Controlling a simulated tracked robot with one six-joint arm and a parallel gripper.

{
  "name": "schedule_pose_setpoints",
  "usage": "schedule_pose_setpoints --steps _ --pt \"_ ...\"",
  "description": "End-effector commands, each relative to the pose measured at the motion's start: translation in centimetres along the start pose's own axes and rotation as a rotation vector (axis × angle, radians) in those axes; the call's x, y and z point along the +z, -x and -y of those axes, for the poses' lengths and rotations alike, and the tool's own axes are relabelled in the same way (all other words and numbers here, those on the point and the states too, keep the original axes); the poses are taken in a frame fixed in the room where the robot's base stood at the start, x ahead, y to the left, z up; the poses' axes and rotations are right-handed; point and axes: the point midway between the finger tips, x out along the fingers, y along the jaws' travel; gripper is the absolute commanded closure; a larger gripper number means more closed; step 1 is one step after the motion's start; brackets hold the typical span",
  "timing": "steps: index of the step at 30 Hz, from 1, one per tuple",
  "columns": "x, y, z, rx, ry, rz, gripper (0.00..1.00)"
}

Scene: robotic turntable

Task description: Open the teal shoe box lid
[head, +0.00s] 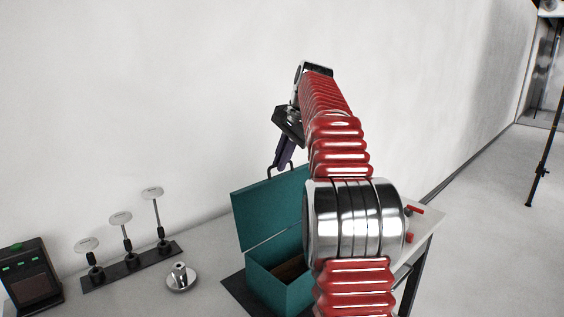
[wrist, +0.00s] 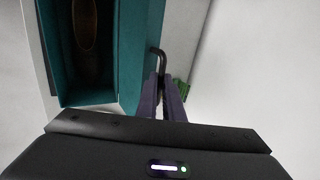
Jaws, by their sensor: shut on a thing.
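The teal shoe box (head: 262,285) stands on the table with its teal lid (head: 268,207) raised, roughly upright. The open box also shows in the wrist view (wrist: 108,96), with a brown item (wrist: 85,28) inside it. A dark handle (head: 270,168) sticks up from the top edge of the lid; it also shows in the wrist view (wrist: 158,53). My gripper (head: 280,168) is shut on this handle at the lid's top edge. In the wrist view my gripper's fingers (wrist: 164,92) close around the handle. My arm hides the right part of the box and lid.
A stand with several round discs on rods (head: 130,265) is on the table at left. A dark device with green lights (head: 32,275) stands at far left. A small metal knob-shaped piece (head: 180,278) lies left of the box. The white wall (head: 150,90) is close behind.

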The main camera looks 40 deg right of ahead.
Motion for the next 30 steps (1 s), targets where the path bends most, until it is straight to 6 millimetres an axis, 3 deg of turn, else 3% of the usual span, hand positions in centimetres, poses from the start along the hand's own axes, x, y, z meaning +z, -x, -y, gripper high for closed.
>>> schedule_pose_setpoints --steps 7,8,15,25,30 --pt "0.2 0.1 0.2 -0.004 0.005 0.000 1.00" --pt "0.2 0.1 0.3 -0.004 0.005 0.000 0.91" --pt "0.2 0.0 0.2 -0.003 0.005 0.001 0.74" --pt "0.2 0.2 0.2 -0.002 0.005 0.001 0.74" --pt "0.2 1.5 0.3 -0.003 0.005 0.000 0.74"
